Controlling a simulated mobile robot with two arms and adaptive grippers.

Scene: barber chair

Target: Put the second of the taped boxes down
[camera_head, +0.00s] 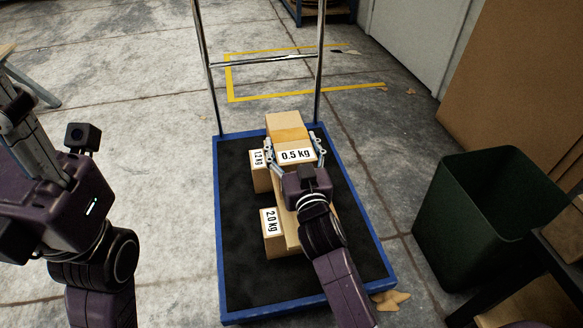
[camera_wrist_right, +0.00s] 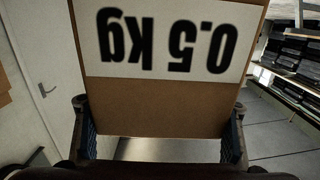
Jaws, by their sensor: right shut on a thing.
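The box labelled 0.5 kg (camera_head: 297,155) is cardboard brown and sits between the fingers of my right gripper (camera_head: 293,150), which is shut on it. Its label shows upside down and large in the right wrist view (camera_wrist_right: 165,45). The box is over the middle of a platform cart (camera_head: 350,185) with a blue rim and black mat. I cannot tell whether it touches what is below. A box labelled 1.2 kg (camera_head: 257,172) and a box labelled 2.0 kg (camera_head: 272,232) are on the cart, partly hidden. My left gripper (camera_head: 25,150) is at the left, its fingers unclear.
The cart's metal handle (camera_head: 265,62) rises at its far end. A dark green bin (camera_head: 470,215) stands right of the cart. Bare mat shows along the cart's left side and near end. Yellow tape (camera_head: 300,92) marks the concrete floor behind.

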